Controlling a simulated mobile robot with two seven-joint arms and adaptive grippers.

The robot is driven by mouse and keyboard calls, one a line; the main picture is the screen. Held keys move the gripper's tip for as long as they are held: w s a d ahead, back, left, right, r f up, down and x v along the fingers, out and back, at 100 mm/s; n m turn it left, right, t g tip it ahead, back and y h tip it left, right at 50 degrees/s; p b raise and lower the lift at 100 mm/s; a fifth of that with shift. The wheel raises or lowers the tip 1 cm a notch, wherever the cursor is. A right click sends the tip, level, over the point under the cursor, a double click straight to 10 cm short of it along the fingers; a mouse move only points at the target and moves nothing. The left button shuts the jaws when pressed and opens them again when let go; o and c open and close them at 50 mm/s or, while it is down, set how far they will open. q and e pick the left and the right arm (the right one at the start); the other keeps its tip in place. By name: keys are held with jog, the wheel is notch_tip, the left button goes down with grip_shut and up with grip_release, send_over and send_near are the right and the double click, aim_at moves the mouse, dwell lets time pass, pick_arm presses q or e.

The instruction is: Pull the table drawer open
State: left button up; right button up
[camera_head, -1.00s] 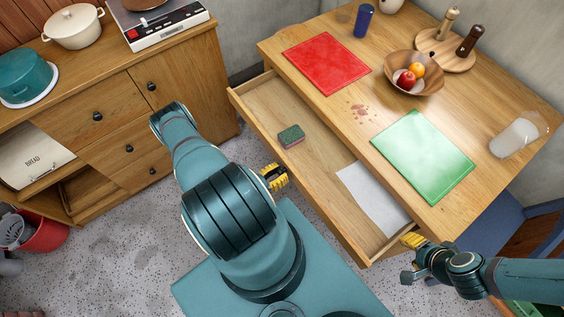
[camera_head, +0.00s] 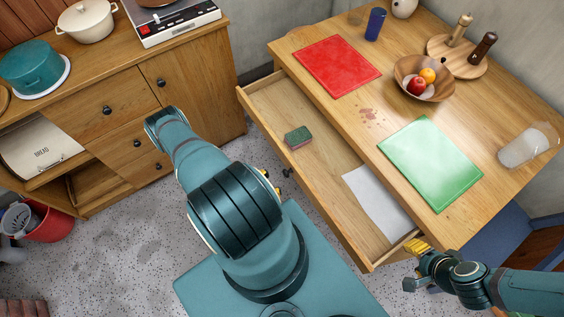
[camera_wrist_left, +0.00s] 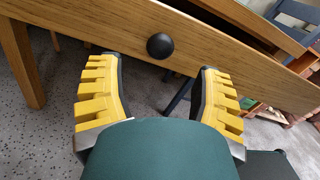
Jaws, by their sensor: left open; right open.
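The table drawer (camera_head: 330,160) stands pulled well out from the wooden table (camera_head: 480,112). Its round black knob (camera_wrist_left: 160,46) shows on the drawer front in the left wrist view; it also shows in the head view (camera_head: 287,172). My left gripper (camera_wrist_left: 160,68) is open, its yellow-padded fingers on either side below the knob, with nothing held. The knob looks clear of both fingers. In the head view my left arm hides most of this gripper (camera_head: 268,182). My right gripper (camera_head: 416,246) is open and empty near the drawer's right front corner; whether it touches is unclear.
A sponge (camera_head: 298,137) and white paper (camera_head: 378,203) lie in the drawer. On the table are red (camera_head: 337,66) and green (camera_head: 430,162) mats, a fruit bowl (camera_head: 405,88) and a glass (camera_head: 522,148). A cabinet (camera_head: 200,85) stands left; a blue chair (camera_head: 495,235) stands right.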

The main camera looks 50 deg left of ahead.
pick_arm(q)
jog(key=s, duration=0.6)
jog(key=shift+a, duration=0.2)
